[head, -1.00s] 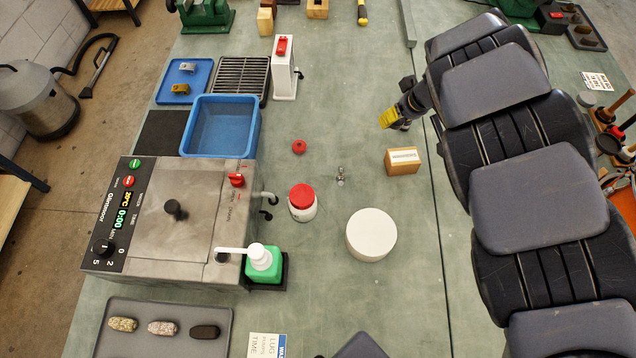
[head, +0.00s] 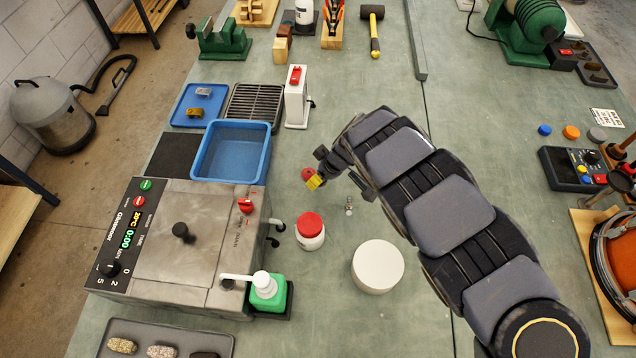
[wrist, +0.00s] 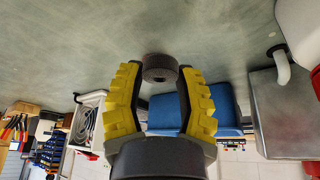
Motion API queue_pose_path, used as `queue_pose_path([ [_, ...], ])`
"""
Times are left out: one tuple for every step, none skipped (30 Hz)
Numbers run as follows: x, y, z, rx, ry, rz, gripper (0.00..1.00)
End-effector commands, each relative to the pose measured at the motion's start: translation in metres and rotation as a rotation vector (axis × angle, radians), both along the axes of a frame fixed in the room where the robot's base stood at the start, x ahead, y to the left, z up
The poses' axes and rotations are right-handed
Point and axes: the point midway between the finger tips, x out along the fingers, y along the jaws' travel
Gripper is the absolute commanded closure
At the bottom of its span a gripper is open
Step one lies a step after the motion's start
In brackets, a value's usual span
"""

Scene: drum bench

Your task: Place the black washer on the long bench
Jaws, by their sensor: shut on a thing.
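My gripper (head: 313,181), with yellow fingers, is over the long bench (head: 330,270), a grey-green top. In the wrist view, its fingertips (wrist: 161,72) are closed around the black washer (wrist: 160,72), a thick dark ring with a small central hole. The bench surface shows beyond it. In the head view the washer is too small and hidden by the fingers to make out. Whether it touches the bench is hard to tell.
A small red round piece (head: 307,173) is right by my gripper. A red-lidded jar (head: 310,232), a small metal fitting (head: 349,206) and a white round container (head: 378,267) stand nearer. A blue tub (head: 232,152) is to the left.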

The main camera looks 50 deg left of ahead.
Motion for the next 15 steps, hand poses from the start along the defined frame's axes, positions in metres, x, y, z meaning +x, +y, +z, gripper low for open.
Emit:
queue_pose_path([
  [-0.001,0.000,-0.006,0.000,0.003,0.001,0.73],
  [-0.001,0.000,-0.010,0.000,0.004,0.002,0.73],
  [-0.002,0.000,-0.015,-0.001,0.005,0.001,0.73],
  [-0.002,0.000,-0.019,-0.002,0.007,0.001,0.73],
  [-0.002,0.000,-0.023,-0.002,0.007,0.001,0.73],
  [-0.002,-0.001,-0.026,-0.003,0.006,0.000,0.73],
  [-0.001,0.000,-0.028,-0.001,0.004,0.001,0.73],
  [-0.001,0.000,-0.028,-0.001,0.003,0.000,0.73],
  [0.000,0.000,-0.028,-0.001,0.001,0.000,0.73],
  [0.000,0.000,-0.028,-0.001,0.000,0.000,0.73],
  [0.000,0.000,-0.027,-0.001,0.000,0.000,0.73],
  [0.000,0.000,-0.027,-0.001,0.000,0.000,0.73],
  [0.000,0.000,-0.027,-0.001,0.000,0.000,0.73],
  [0.000,0.000,-0.027,-0.001,0.000,0.000,0.73],
  [0.000,0.000,-0.028,-0.001,0.000,0.000,0.73],
])
